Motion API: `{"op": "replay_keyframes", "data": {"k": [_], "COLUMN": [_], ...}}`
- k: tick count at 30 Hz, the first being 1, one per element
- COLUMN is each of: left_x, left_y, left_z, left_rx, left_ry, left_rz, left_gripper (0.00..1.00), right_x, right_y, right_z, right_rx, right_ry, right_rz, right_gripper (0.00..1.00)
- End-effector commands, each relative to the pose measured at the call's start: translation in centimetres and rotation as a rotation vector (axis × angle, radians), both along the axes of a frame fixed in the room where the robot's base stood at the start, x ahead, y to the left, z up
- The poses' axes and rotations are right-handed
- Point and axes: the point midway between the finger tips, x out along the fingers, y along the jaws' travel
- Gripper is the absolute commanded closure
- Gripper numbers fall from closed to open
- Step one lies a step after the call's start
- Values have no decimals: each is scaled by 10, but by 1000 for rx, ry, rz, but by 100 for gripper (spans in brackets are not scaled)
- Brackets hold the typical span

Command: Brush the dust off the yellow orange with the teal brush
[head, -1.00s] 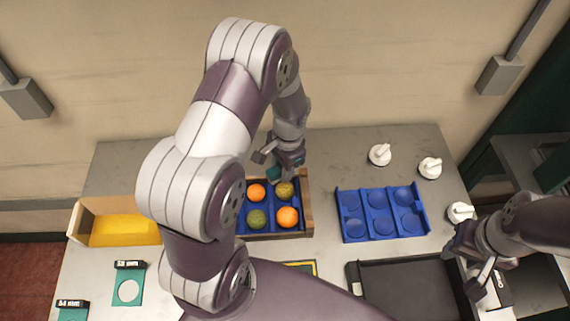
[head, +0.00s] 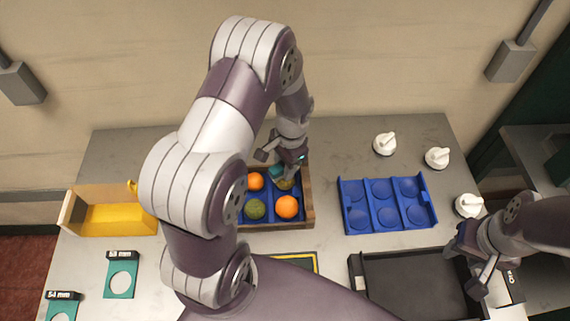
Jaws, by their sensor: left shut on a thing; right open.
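My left gripper (head: 283,160) is shut on the teal brush (head: 277,170), which is largely hidden by the fingers. The brush is at the back right pocket of the fruit box, over a dull yellowish fruit (head: 286,184), likely the yellow orange. The fruit is partly covered; I cannot tell whether the bristles touch it. The box also holds a bright orange (head: 255,181) at the back left, a green fruit (head: 255,209) at the front left and another orange (head: 287,207) at the front right. My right gripper (head: 468,264) is open and empty by the dark tray's right edge.
A blue tray (head: 362,207) with empty round pockets lies right of the box. White knobbed items (head: 385,144) stand at the right. A dark tray (head: 400,256) lies in front. A yellow-floored bin (head: 115,220) and teal ring gauges (head: 121,281) are at the left.

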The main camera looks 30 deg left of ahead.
Motion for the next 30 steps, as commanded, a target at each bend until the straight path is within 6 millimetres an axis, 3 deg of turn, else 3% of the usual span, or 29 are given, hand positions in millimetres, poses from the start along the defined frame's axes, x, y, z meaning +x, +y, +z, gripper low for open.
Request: {"op": "replay_keyframes", "data": {"k": [30], "left_x": [0], "left_y": [0], "left_z": [-10], "left_rx": [0], "left_ry": [0], "left_rz": [0], "left_gripper": [97], "right_x": [0], "right_y": [0], "right_z": [-7], "right_rx": [0], "right_ry": [0], "right_rz": [0], "right_gripper": [57]}}
